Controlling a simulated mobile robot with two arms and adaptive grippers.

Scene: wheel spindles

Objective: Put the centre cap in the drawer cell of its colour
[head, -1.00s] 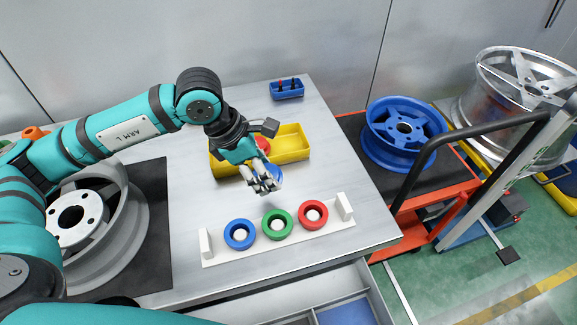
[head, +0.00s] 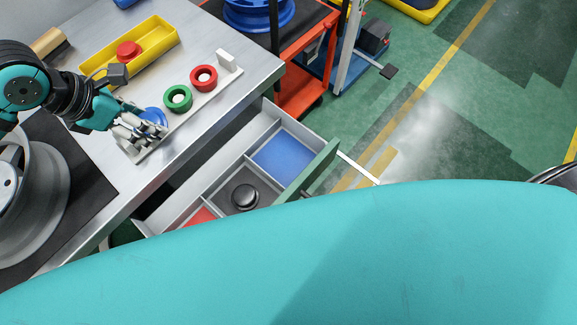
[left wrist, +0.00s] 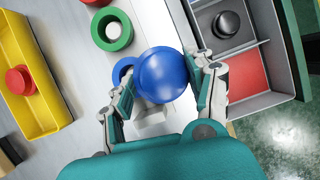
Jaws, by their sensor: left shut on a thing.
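My left gripper (head: 143,126) is shut on the blue centre cap (head: 153,116), a smooth round dome between the fingers in the left wrist view (left wrist: 163,75). It holds the cap over the blue end of the white rack, left of the drawer. The open drawer (head: 226,172) has a blue-floored cell (head: 286,158), a grey cell holding a black cap (head: 245,197) and a red-floored cell (head: 201,217). The near part of the drawer is hidden behind my teal arm link. My right gripper is not in view.
The rack holds a green ring (head: 178,98), a red ring (head: 204,77) and a blue ring (left wrist: 121,72), mostly covered in the head view. A yellow tray (head: 165,43) with a red cap (head: 128,51) stands behind. An orange cart (head: 305,90) stands right of the table.

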